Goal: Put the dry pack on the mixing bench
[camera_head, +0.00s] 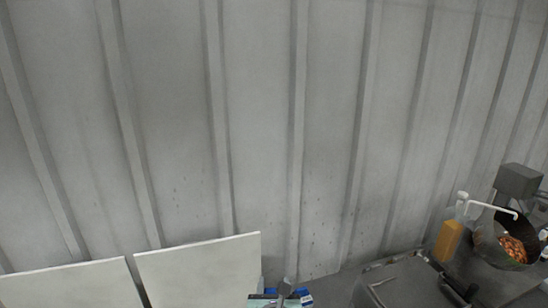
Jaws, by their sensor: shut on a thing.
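A small blue-and-white pack (304,294), which looks like the dry pack, shows at the bottom edge, just right of the middle. Most of it is cut off by the frame. A narrow grey part of my gripper (285,288) stands at this pack, and the gripper is shut on it. The fingertips are mostly hidden or outside the picture. A dark grey flat-topped surface (400,284) stands at the lower right; I cannot tell whether it is the mixing bench.
Two pale panels (200,268) (75,287) stand at the lower left. At the right are an orange-yellow container (448,240), a white pipe (492,207), and a dark drum with orange-brown contents (513,249). A ribbed grey wall (260,120) fills the back.

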